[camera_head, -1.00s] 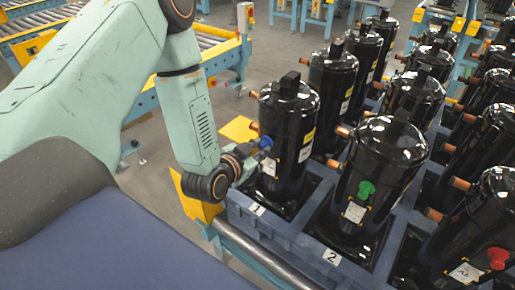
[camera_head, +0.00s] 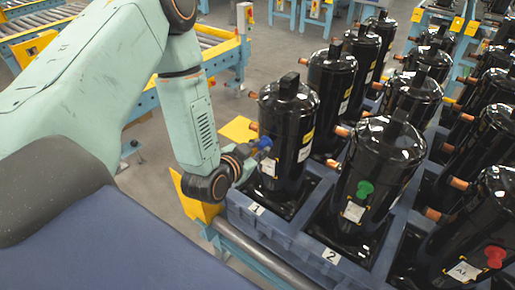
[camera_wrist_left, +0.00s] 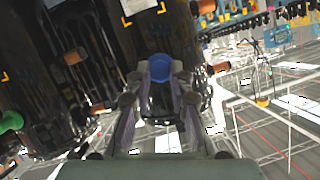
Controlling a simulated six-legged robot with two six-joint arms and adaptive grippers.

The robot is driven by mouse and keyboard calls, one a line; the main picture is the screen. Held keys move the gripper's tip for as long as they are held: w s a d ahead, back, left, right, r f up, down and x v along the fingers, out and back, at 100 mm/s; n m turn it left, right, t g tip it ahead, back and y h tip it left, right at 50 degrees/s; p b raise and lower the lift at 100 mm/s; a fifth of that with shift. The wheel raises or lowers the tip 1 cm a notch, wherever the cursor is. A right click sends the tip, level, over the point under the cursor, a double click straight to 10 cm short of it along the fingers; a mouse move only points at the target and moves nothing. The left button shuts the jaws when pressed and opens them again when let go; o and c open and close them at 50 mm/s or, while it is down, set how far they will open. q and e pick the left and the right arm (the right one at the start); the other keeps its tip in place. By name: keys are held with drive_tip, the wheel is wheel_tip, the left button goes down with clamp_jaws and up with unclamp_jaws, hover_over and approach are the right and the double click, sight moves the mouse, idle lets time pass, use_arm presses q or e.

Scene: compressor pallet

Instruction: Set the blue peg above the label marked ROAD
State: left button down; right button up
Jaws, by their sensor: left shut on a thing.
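The blue peg (camera_head: 265,142) is held by my left gripper (camera_head: 258,148) at the side of the nearest black compressor (camera_head: 289,115), above its white label (camera_head: 268,168). The lettering on this label is too small to read. In the left wrist view the blue peg (camera_wrist_left: 160,68) sits between the two fingertips of my left gripper (camera_wrist_left: 160,78), in front of the dark compressor. I cannot tell whether the peg touches the compressor. A second label (camera_head: 354,212) is under the green peg, and a third label (camera_head: 463,270) is beside the red peg. My right gripper is out of view.
A green peg (camera_head: 364,188) and a red peg (camera_head: 495,256) are on neighbouring compressors. Copper stubs stick out from several compressors. The blue-grey pallet (camera_head: 272,222) holds them, with number plates 1 and 2. A roller conveyor (camera_head: 215,40) and open floor lie behind my left arm.

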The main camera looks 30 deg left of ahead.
use_arm(q)
drive_tip(key=shift+w, duration=0.1)
idle(0.4)
drive_tip(key=shift+w+f, duration=0.1)
drive_tip(key=shift+w, duration=0.15)
idle(0.4)
drive_tip(key=shift+w, duration=0.4)
drive_tip(key=c, duration=1.1)
unclamp_jaws()
drive_tip(key=shift+s, duration=0.1)
